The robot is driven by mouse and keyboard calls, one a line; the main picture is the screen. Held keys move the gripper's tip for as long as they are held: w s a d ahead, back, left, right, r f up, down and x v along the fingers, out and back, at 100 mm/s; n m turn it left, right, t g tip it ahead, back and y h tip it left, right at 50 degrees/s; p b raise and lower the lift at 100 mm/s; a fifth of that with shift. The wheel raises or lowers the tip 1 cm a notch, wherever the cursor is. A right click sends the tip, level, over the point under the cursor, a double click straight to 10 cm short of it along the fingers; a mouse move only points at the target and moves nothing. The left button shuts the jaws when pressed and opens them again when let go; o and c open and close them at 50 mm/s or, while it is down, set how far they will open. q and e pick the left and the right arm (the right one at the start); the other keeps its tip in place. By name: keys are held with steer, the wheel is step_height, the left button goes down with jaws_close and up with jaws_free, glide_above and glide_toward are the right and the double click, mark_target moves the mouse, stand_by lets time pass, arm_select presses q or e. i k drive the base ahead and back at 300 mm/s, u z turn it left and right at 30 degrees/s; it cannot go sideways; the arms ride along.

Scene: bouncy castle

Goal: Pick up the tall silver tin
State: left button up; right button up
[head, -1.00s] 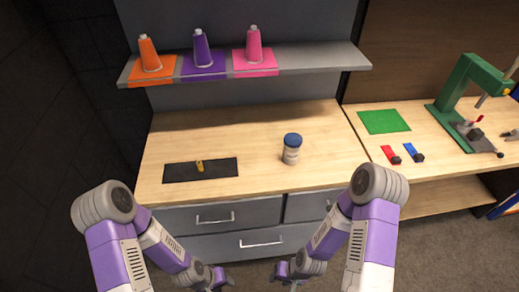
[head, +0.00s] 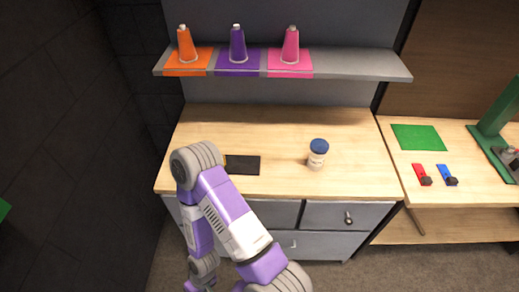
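I see no plain tall silver tin on the workbench. The one upright container there is a whitish jar (head: 317,160) with a blue lid, standing right of the middle. One purple and white arm, seemingly my left, folds across the front left of the bench and runs off the bottom edge. The end of that arm is low at the bottom edge, well away from the jar. I cannot make out its fingers. My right gripper is not in view.
A black mat (head: 243,165) lies on the wooden bench (head: 250,125), partly behind the arm. A green mat (head: 418,137) and red (head: 418,170) and blue (head: 444,172) items lie right.

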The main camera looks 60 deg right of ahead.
mark_target(316, 161)
steer(key=u, duration=0.4)
steer(key=k, duration=1.05)
steer(key=z, duration=0.95)
